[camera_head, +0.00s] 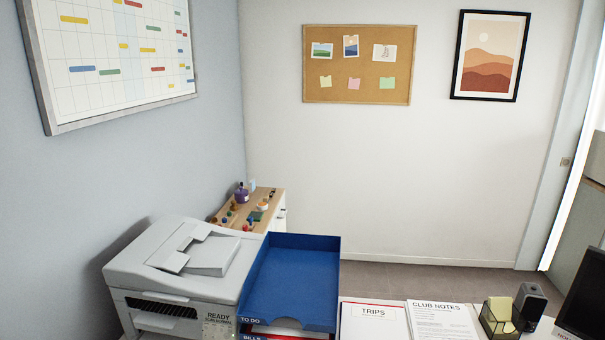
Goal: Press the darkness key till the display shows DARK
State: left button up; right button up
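A light grey printer or copier (185,262) stands at the lower left, against the left wall. A small light panel on its front right corner, the display (217,325), reads READY with a smaller line below that is too small to read for sure. The darkness key cannot be made out; the lower front of the machine is cut off by the picture's bottom edge. Neither of my grippers is in view.
A blue tray (290,272) labelled TO DO stands right of the printer, above another labelled tray. TRIPS papers (374,322), CLUB NOTES papers (440,320), a note holder (497,318), a dark speaker-like box (530,302) and a monitor (585,297) line the desk. A cabinet (279,215) stands behind.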

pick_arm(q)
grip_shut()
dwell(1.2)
